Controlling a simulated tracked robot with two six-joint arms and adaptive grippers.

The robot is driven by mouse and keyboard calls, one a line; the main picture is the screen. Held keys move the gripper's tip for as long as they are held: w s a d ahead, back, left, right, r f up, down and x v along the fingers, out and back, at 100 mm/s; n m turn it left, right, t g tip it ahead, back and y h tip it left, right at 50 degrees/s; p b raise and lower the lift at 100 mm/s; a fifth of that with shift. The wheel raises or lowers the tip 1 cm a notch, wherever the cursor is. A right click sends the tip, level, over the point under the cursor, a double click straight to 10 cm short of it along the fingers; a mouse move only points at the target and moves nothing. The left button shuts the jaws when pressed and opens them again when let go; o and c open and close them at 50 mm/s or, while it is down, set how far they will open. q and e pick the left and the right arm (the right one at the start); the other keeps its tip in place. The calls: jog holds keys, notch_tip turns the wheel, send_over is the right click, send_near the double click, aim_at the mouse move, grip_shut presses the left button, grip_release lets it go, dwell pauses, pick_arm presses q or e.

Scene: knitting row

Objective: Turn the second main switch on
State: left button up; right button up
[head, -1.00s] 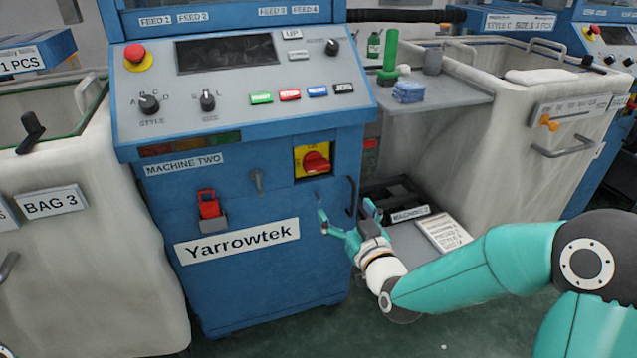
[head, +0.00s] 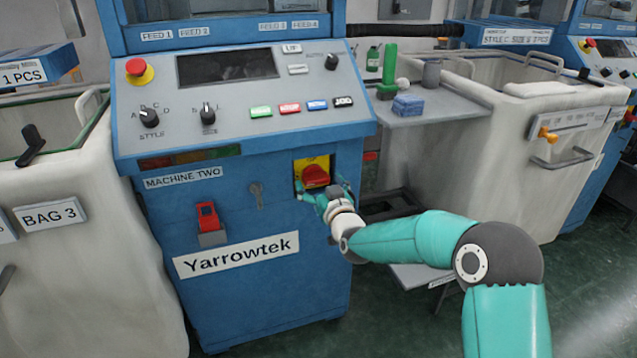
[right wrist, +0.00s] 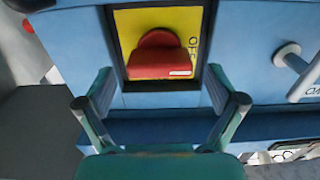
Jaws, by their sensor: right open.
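The main switch on Machine Two is a red rotary knob (head: 315,176) on a yellow plate (head: 312,161), set in the blue cabinet front below the control panel. In the right wrist view the red knob (right wrist: 158,60) sits on its yellow plate (right wrist: 190,22), with partly readable lettering beside it. My right gripper (head: 325,192) is just below and in front of the knob. In the right wrist view its teal fingers (right wrist: 160,90) are spread to either side below the knob, with nothing between them. Contact with the knob is not seen. My left gripper is not in view.
The Machine Two cabinet (head: 250,310) carries a key (head: 256,194) and a red lockout piece (head: 208,217) left of the switch. The sloping control panel (head: 240,100) overhangs above. A grey shelf (head: 440,112) with small items and a pale bin (head: 500,170) stand at right.

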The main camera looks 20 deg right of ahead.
jog(key=shift+w, duration=0.35)
jog(key=shift+c, duration=0.2)
jog(key=c, duration=1.1)
jog(key=shift+f+m+b, duration=0.2)
jog(key=shift+m+b, duration=0.4)
jog(key=shift+b, duration=0.45)
jog(key=m+b, duration=0.3)
jog(key=b, duration=0.1)
jog(key=m+b, duration=0.8)
jog(key=b, duration=0.1)
jog(key=shift+d+f, duration=0.25)
jog(key=shift+d, duration=0.1)
jog(key=m+b, duration=0.2)
jog(key=m, duration=0.1)
jog(key=shift+d+m+b, duration=0.1)
jog(key=shift+m+b, duration=0.2)
jog(key=shift+m, duration=1.1)
